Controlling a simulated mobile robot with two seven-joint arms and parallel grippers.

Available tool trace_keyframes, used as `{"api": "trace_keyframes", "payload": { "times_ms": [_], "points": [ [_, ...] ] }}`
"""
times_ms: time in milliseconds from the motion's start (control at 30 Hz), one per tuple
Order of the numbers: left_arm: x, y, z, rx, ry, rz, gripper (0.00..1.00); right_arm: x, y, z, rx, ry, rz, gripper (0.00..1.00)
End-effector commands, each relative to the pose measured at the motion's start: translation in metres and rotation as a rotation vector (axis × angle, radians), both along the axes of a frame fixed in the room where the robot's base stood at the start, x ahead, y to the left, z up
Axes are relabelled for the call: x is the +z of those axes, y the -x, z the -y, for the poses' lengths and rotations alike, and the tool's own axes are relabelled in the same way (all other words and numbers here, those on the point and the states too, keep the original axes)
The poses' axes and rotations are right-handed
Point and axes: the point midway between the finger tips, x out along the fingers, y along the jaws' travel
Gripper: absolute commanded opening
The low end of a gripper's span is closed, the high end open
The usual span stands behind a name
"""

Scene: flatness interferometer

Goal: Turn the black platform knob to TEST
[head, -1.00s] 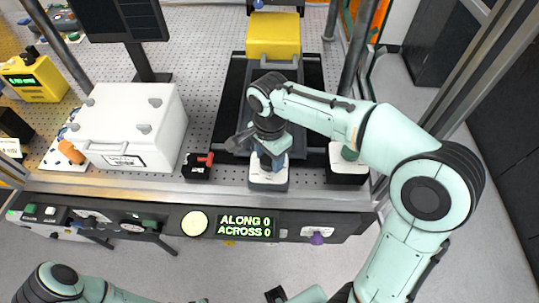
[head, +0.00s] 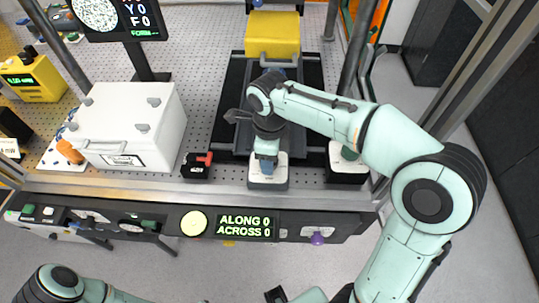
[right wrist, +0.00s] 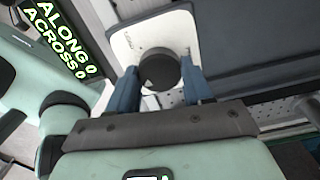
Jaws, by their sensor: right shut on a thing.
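The black platform knob (right wrist: 158,72) sits on a white-topped box in the right wrist view. The blue fingers of my right gripper (right wrist: 159,88) stand on either side of it, shut on it. Small labels by the knob are too blurred to read. In the head view my right gripper (head: 266,166) points down onto the white-topped knob box (head: 268,184) at the table's front edge and hides the knob. The monitor (head: 120,18) shows a speckled round pattern and readouts. Part of my left arm shows at the bottom left; its gripper is out of view.
A white lidded case (head: 130,120) stands left of the knob box, with a small black box with a red lever (head: 197,165) between. Behind is a dark platform with a yellow block (head: 272,35). The front display (head: 245,226) reads ALONG 0, ACROSS 0.

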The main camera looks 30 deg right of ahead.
Motion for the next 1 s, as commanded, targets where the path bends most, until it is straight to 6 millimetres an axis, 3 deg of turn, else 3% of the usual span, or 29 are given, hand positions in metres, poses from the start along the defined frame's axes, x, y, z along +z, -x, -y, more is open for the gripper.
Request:
{"api": "trace_keyframes", "payload": {
  "times_ms": [400,1000],
  "points": [
    [-0.0014,0.0008,0.0,0.0,0.0,-0.001,0.43,0.0029,-0.0012,-0.0001,-0.226,-0.002,0.009,0.2],
    [-0.0016,0.001,0.0,0.0,0.0,-0.001,0.43,0.0029,-0.0013,-0.0001,-0.272,-0.003,0.009,0.2]
  ]
}}
